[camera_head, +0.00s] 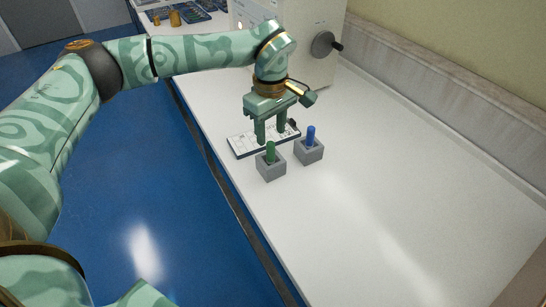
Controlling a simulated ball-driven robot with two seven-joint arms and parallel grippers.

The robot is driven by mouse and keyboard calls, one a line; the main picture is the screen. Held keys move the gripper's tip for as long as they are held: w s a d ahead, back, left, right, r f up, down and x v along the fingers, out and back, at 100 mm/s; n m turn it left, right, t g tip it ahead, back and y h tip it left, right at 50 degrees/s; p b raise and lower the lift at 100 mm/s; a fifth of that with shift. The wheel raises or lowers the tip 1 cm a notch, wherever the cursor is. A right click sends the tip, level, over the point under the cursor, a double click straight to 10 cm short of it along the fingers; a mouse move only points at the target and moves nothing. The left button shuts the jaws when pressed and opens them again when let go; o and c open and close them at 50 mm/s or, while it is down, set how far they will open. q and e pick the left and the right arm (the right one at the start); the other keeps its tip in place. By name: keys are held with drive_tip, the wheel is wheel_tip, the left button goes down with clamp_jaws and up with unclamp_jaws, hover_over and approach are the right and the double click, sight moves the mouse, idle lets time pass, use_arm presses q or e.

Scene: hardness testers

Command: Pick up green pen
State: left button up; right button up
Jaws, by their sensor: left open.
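The green pen (270,152) stands upright in a grey block holder (271,172) near the table's left edge. The blue pen (310,136) stands in a second grey block holder (309,156), to the right and slightly farther back. My left gripper (270,140) points down just behind and above the green pen, with its two fingers apart and nothing seen between them. I cannot tell whether a finger touches the pen. My right gripper does not show.
A flat white card or tray with a dark edge (240,146) lies under the gripper. A pale machine with a dark hand wheel (323,44) stands behind. The white table (370,230) is clear in front and to the right, up to the wall.

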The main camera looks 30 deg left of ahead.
sight(270, 143)
use_arm(q)
drive_tip(key=shift+f, duration=0.65)
wheel_tip(270, 143, down, 5)
drive_tip(key=b, duration=0.2)
drive_tip(key=shift+w+a+f+b, duration=0.15)
drive_tip(key=shift+f+b, duration=0.05)
drive_tip(key=shift+b, duration=0.2)
drive_tip(key=shift+r, duration=0.2)
clamp_jaws()
